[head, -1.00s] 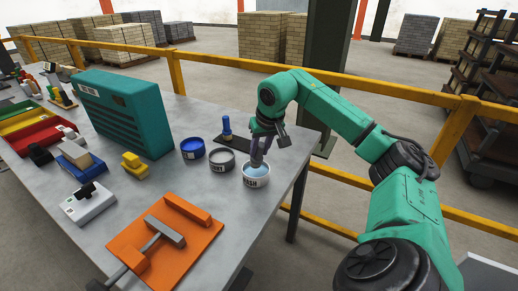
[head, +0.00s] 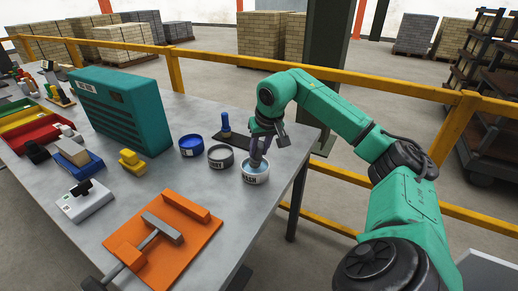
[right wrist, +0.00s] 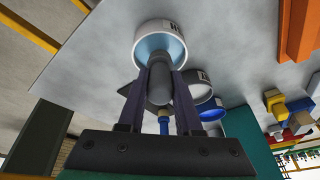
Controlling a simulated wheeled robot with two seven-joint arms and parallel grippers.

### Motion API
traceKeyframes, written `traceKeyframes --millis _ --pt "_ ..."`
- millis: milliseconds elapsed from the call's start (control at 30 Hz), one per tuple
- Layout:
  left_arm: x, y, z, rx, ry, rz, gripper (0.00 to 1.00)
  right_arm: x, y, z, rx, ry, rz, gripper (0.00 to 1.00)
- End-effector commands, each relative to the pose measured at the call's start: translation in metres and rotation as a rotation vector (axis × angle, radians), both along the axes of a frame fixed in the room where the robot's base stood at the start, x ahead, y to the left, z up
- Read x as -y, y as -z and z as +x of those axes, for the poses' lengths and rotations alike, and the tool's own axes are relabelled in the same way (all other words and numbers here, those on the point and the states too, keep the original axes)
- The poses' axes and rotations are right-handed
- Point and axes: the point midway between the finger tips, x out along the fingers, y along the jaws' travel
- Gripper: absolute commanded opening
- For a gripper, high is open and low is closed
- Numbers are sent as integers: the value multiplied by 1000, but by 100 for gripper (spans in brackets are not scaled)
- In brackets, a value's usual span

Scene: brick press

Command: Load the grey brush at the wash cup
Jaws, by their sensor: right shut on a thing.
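The white wash cup (head: 257,178), with light blue inside, stands on the table near its right edge. My right gripper (head: 258,158) is above it, pointing down and shut on the grey brush. In the right wrist view, the grey brush (right wrist: 158,72) sits between the two fingers and reaches into the mouth of the wash cup (right wrist: 160,27). The brush's lower end is hidden, so I cannot tell how deep it is. My left gripper is not in view.
A grey-filled cup (head: 221,158) and a blue cup (head: 192,147) stand close left of the wash cup. A blue brush (head: 226,125) stands upright on a dark mat behind. A teal box (head: 122,112) and an orange plate (head: 190,240) take up more of the table (head: 215,190).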

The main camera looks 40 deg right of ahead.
Motion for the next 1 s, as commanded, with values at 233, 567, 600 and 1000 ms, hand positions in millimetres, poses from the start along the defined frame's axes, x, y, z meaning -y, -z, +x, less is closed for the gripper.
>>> traceKeyframes --millis 233,567,600,1000 --pt "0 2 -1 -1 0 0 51 0 4 0 0 0 0 0" --pt "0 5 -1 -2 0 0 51 0 7 0 0 0 0 0" --pt "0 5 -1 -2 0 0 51 0 8 0 0 0 0 0" --pt "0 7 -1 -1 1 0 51 0 10 0 0 0 0 0"
